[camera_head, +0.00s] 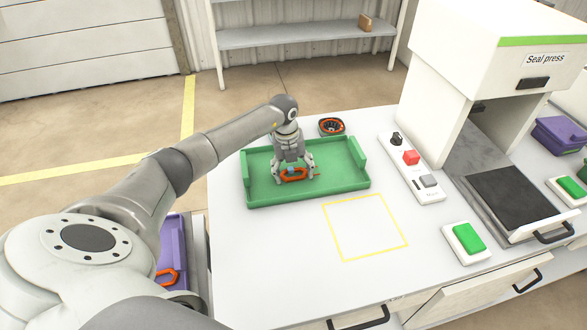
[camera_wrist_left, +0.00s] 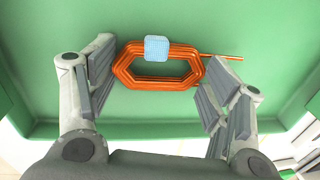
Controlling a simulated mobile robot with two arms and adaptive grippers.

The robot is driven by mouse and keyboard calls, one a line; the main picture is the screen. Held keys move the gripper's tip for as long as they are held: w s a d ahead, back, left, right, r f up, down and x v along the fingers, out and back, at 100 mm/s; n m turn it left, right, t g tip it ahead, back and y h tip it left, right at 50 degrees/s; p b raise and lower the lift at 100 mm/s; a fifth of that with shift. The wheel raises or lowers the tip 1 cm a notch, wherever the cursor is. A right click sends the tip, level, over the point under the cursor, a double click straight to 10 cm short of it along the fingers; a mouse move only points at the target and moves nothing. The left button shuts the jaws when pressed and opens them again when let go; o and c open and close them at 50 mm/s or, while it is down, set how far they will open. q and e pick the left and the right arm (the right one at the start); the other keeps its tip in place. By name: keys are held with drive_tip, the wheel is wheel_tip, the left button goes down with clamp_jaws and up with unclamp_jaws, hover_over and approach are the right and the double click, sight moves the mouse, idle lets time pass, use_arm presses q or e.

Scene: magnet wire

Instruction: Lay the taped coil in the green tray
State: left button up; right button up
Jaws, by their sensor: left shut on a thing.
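The taped coil is an orange, elongated ring of wire (camera_head: 296,176) at my left gripper, over the green tray (camera_head: 340,172). In the left wrist view the coil (camera_wrist_left: 127,68) has a light blue tape patch (camera_wrist_left: 157,48) on its far side and a loose wire end pointing right. My left gripper (camera_head: 294,173) points down into the tray and is shut on the coil, with a finger at each end in the wrist view (camera_wrist_left: 155,85). The coil is at or close to the tray floor; I cannot tell whether it touches. My right gripper is not in view.
A dark round part with an orange ring (camera_head: 331,126) lies behind the tray. A button panel (camera_head: 412,168) and the seal press (camera_head: 490,110) stand to the right. A yellow-outlined square (camera_head: 364,227) in front is empty. A purple bin (camera_head: 170,250) with orange coils is at left.

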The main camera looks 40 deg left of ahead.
sight(289, 174)
use_arm(q)
drive_tip(key=shift+f, duration=0.2)
drive_tip(key=o, duration=1.1)
drive_tip(key=shift+c, duration=0.2)
drive_tip(key=shift+r, duration=0.1)
drive_tip(key=shift+r, duration=0.15)
wheel_tip(289, 174, up, 12)
drive_tip(key=s+b, duration=0.1)
drive_tip(key=b, duration=0.1)
drive_tip(key=shift+a, duration=0.45)
